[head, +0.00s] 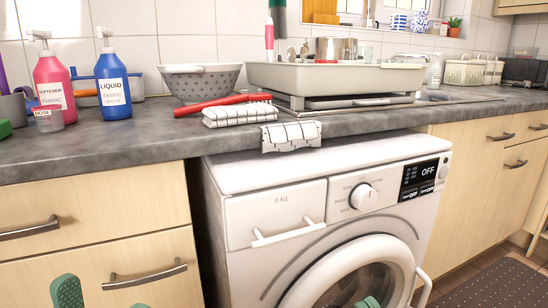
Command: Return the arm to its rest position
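My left gripper (104,296) shows at the bottom left of the head view, in front of the wooden drawers. Its two green fingertips stand well apart, with nothing visible between them. A small green tip (370,302) at the bottom edge, in front of the washing machine door, appears to be part of my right gripper. The rest of it is out of frame, so its opening does not show. Neither gripper visibly touches anything.
The grey counter (90,155) holds a pink softener bottle (54,85), a blue liquid bottle (113,85), a colander (200,82) and a checked cloth (291,135) hanging over its edge. Below stand the washing machine (270,170) and drawers with protruding handles (145,275).

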